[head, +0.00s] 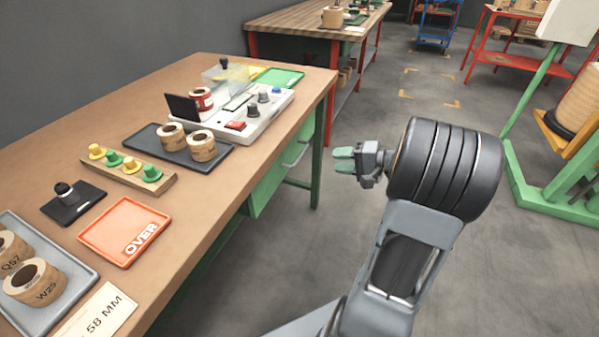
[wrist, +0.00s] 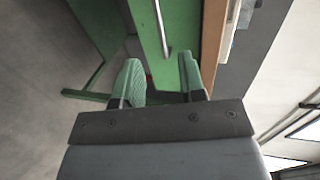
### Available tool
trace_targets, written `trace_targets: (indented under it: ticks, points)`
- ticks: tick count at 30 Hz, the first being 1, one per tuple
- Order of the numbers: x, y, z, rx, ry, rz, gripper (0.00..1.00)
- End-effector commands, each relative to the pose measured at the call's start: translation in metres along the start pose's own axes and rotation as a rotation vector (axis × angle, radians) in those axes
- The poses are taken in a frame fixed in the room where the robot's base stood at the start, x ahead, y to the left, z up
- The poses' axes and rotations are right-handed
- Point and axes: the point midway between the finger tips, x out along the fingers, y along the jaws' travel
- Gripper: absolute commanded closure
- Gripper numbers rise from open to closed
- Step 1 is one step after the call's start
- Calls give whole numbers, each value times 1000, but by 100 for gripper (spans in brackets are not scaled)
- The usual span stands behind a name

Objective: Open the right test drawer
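Green drawer fronts (head: 268,188) sit under the right edge of the brown workbench in the head view. A pale bar handle (head: 296,154) shows on the farther part. I cannot tell for certain which front is the right test drawer. My gripper (head: 343,160) is to the right of the drawers, apart from them, with its green fingers pointing left toward the bench. In the wrist view, my gripper (wrist: 160,80) is open and empty. A green drawer front (wrist: 180,18) with a metal bar handle (wrist: 162,28) lies beyond the fingers. The front looks closed.
The workbench (head: 200,225) holds an orange OVER tray (head: 125,232), a dark tray with coils (head: 180,150), a test device (head: 250,120) and a green tray (head: 278,78). A green bench leg (head: 318,150) stands near the drawers.

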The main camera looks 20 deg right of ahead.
Motion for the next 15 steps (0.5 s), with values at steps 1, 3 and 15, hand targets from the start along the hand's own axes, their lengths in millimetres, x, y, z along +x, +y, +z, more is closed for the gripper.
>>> trace_targets:
  ticks: [1, 3, 15]
  points:
    - [-1, 8, -5, 0, 16, -18, 63]
    - [0, 10, -9, -2, 29, -34, 63]
    - [67, 8, -12, -3, 32, -41, 63]
